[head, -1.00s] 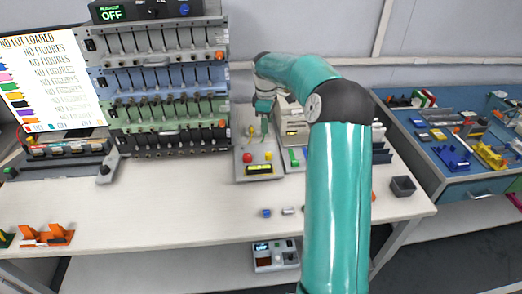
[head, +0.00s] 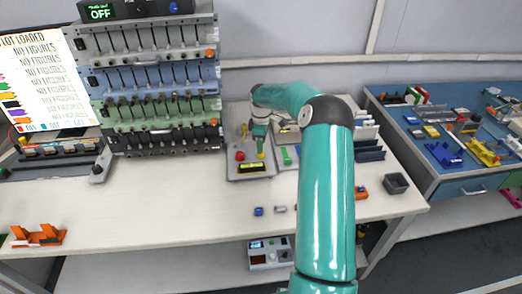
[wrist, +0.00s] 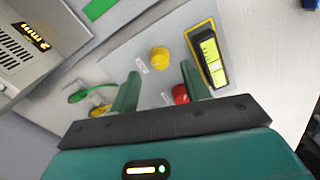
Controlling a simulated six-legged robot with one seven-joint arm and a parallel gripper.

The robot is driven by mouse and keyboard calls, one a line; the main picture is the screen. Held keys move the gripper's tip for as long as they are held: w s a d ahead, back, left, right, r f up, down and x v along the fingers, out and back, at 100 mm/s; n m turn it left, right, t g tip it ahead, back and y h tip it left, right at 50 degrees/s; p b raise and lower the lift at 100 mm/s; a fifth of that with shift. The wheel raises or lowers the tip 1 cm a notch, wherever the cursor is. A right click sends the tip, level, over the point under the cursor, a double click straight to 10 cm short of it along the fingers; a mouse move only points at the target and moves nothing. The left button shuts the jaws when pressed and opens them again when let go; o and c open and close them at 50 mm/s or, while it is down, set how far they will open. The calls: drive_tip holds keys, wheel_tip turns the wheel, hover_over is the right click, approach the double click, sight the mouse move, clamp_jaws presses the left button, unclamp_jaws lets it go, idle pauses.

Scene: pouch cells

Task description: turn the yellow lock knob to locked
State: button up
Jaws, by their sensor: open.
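A round yellow knob (wrist: 159,58) stands on a grey control panel (wrist: 139,48), near a yellow-framed display (wrist: 208,58). In the head view the yellow knob (head: 261,155) is beside a red knob (head: 240,156), just in front of my gripper (head: 260,141). In the wrist view my gripper (wrist: 162,88) is open and empty, its fingertips short of the yellow knob, which lies beyond the gap between them. The red knob (wrist: 180,93) is close to the right finger. A second yellow part (wrist: 100,110) lies left of the left finger, by a green part. The knob's setting cannot be read.
A light-coloured device (wrist: 25,45) with a small display stands beside the panel. Racks of cell holders (head: 160,105) rise left of it. Small blue (head: 258,211) and grey blocks lie in front. The table's front (head: 150,215) is largely clear.

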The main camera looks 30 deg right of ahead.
wheel_tip(320, 180, down, 4)
drive_tip(key=shift+f, duration=0.1)
drive_tip(key=c, duration=1)
